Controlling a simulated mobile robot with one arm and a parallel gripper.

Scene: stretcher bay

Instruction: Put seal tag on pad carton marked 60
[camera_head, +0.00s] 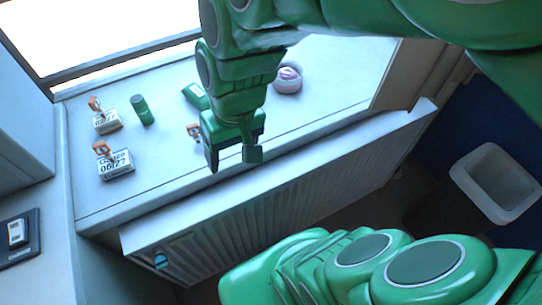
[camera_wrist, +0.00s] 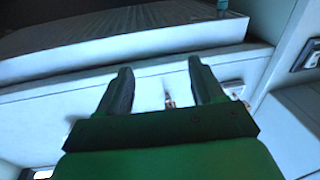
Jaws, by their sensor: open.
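My gripper (camera_head: 232,162) is open and empty above the front edge of the white sill. Its two fingers also show in the wrist view (camera_wrist: 160,80). Two white blocks stand at the left of the sill: the front one (camera_head: 116,165) reads 06/27, and the rear one (camera_head: 107,122) has unclear print. Each has an orange piece (camera_head: 102,149) at its top. I cannot make out a carton marked 60.
A dark green cylinder (camera_head: 142,110), a green item (camera_head: 195,96) and a round pink-and-white container (camera_head: 288,79) are on the sill (camera_head: 170,180). A white radiator (camera_head: 280,195) runs below its front edge. A grey bin (camera_head: 495,183) stands at right.

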